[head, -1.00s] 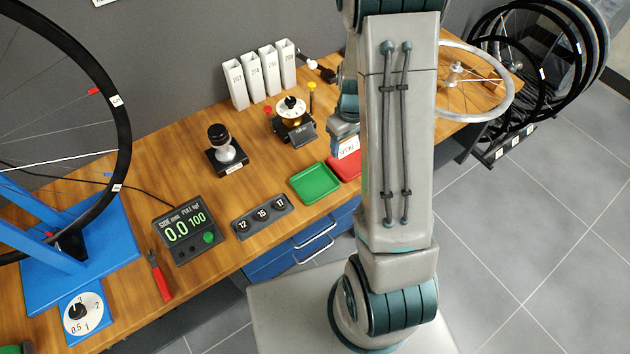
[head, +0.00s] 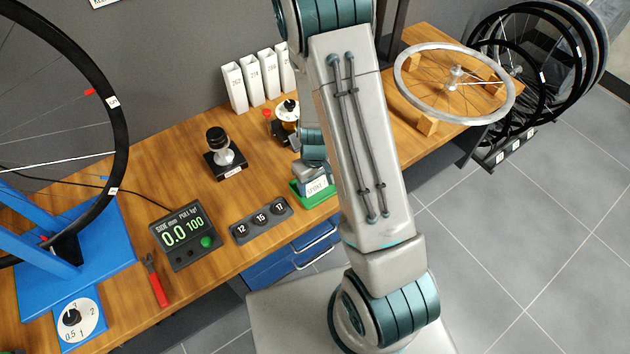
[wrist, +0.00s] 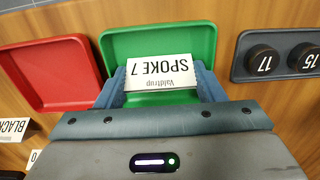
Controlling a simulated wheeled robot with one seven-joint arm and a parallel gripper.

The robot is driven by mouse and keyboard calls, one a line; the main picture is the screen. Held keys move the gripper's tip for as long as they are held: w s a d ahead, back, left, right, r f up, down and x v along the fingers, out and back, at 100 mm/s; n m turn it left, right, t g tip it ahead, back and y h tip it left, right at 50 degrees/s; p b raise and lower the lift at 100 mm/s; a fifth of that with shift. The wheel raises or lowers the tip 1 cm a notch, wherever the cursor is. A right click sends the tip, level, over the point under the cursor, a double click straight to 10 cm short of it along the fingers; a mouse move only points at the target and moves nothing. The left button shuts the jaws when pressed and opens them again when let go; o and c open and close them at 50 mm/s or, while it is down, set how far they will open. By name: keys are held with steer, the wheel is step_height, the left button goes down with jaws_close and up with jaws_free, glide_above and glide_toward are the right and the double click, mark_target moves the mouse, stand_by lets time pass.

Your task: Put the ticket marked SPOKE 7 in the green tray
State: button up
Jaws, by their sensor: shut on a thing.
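My gripper (wrist: 160,88) is shut on the white ticket marked SPOKE 7 (wrist: 162,70), with a blue finger at each side. The ticket also shows in the head view (head: 317,186), just below the gripper (head: 313,178). The green tray (wrist: 155,37) lies behind and under the ticket in the wrist view. The ticket is over the tray; whether it touches the tray floor I cannot tell. In the head view my gripper hides much of the green tray (head: 328,201).
A red tray (wrist: 48,75) lies beside the green one. A dark block with dials (head: 262,219) sits on the other side. A ticket marked BLACK (wrist: 12,130) stands near the red tray. White numbered holders (head: 262,78) stand at the back.

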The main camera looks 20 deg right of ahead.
steer(key=shift+f, duration=0.2)
steer(key=o, duration=0.7)
steer(key=shift+r, duration=0.1)
steer(key=shift+c, duration=0.2)
step_height(320, 180, up, 12)
steer(key=p, duration=0.3)
step_height(320, 180, up, 11)
steer(key=m+t, duration=0.1)
steer(key=m, duration=0.1)
glide_above(315, 181)
steer(key=s, duration=0.6)
steer(key=s+r+m+t, duration=0.1)
steer(key=s+r, duration=0.6)
steer(key=shift+s+r+m, duration=0.15)
steer(key=shift+s+m, duration=0.15)
steer(key=shift+s, duration=0.05)
